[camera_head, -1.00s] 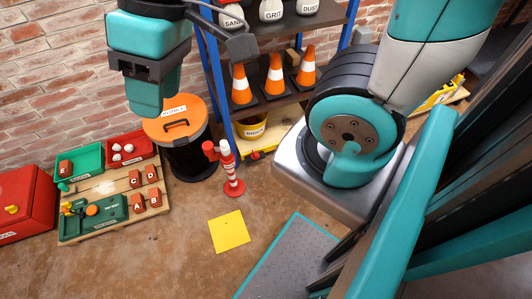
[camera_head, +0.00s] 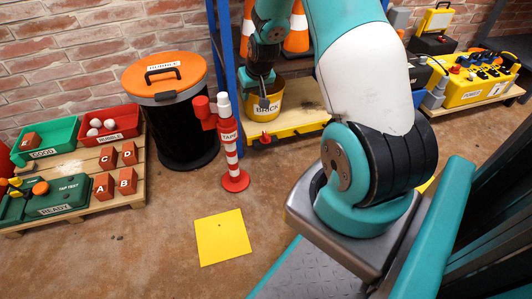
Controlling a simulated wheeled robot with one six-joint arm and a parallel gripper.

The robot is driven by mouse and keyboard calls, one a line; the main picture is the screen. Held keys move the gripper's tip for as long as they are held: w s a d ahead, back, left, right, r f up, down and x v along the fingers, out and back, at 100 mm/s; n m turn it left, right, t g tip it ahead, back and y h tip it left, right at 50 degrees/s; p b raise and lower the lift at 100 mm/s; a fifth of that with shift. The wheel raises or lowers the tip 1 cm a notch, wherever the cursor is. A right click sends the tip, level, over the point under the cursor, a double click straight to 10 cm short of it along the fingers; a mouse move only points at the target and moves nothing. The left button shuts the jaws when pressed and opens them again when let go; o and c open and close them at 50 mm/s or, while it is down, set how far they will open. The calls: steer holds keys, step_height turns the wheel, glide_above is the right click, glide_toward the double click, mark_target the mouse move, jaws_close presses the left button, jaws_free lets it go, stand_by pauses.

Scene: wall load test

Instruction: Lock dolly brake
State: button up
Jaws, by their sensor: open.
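A low wooden dolly (camera_head: 298,98) with a yellow front edge stands at the foot of the blue shelf rack. A small red part (camera_head: 265,137), possibly the brake pedal, sits on that edge; its position, up or down, is too small to tell. A yellow bucket (camera_head: 270,108) labelled BRICK stands on the dolly. My gripper (camera_head: 262,97) points down in front of the bucket and above the red part, partly covering the bucket. It is open, with nothing seen between its fingers. Whether it touches the bucket cannot be told.
A red-and-white TAPE post (camera_head: 231,150) stands just left of the dolly, beside a black bin with an orange lid (camera_head: 165,75). A yellow square (camera_head: 222,237) lies on the floor in front. A pallet (camera_head: 125,192) with trays and bricks is at left.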

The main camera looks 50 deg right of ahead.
steer(key=m+h+b, duration=0.1)
steer(key=b, duration=0.3)
glide_toward(266, 134)
steer(key=b+x, duration=0.9)
steer(key=b, duration=0.1)
steer(key=shift+a+f, duration=0.1)
steer(key=shift+f, duration=0.15)
jaws_close()
